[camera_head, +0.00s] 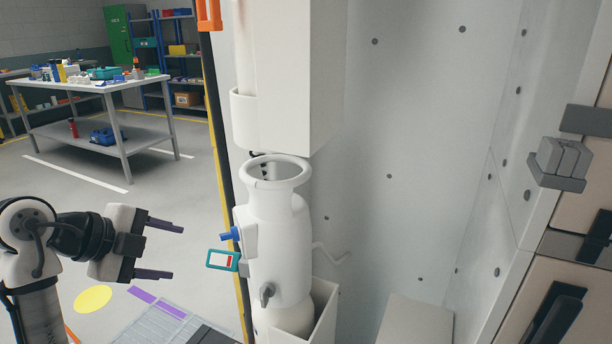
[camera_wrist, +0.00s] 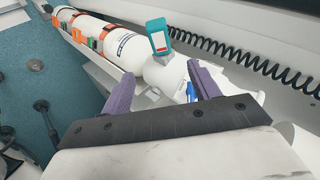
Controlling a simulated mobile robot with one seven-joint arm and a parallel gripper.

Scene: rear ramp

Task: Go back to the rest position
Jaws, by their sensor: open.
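My gripper (camera_head: 172,250) is at the left of the head view, open, its two purple fingers pointing right toward a white vessel (camera_head: 277,240). Floor shows between the fingertips and the vessel, and nothing is held. In the wrist view the spread fingers (camera_wrist: 160,75) have a white rounded body and a small blue part (camera_wrist: 190,91) beyond them. The vessel has an open round mouth, a blue knob (camera_head: 229,236), a grey valve (camera_head: 267,293) and a teal-framed tag (camera_head: 223,260). A teal tag (camera_wrist: 158,36) also shows in the wrist view. No rest position is marked.
A white column (camera_head: 295,80) hangs above the vessel, beside a pale bolted wall (camera_head: 420,130). A workbench (camera_head: 90,84) with small items stands far left. In the wrist view, a white cylinder (camera_wrist: 90,32) and a black coiled cable (camera_wrist: 240,58) lie beyond the fingers.

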